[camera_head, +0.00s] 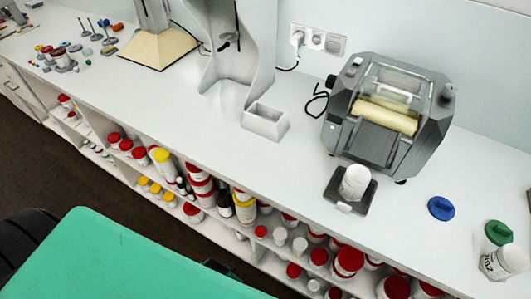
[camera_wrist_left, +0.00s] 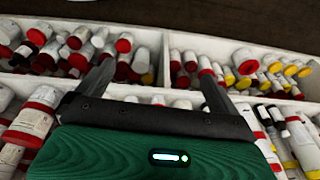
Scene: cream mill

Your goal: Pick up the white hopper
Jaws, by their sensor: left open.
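A small white open-topped rectangular piece (camera_head: 265,121), which looks like the white hopper, stands upright on the white counter (camera_head: 300,200) left of the grey roller mill (camera_head: 385,115). It is not seen in the left wrist view. My left gripper (camera_wrist_left: 155,68) shows in the left wrist view with its two dark fingers spread apart and nothing between them. It points toward shelves of jars and bottles, and no contact with the hopper is seen. My right gripper is not in view.
A white jar (camera_head: 354,183) stands on a black scale (camera_head: 344,202) before the mill. A blue lid (camera_head: 441,208), green lid (camera_head: 498,232) and another white jar (camera_head: 503,263) lie right. A tall white stand (camera_head: 238,55) rises behind the hopper. Shelves below hold many jars.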

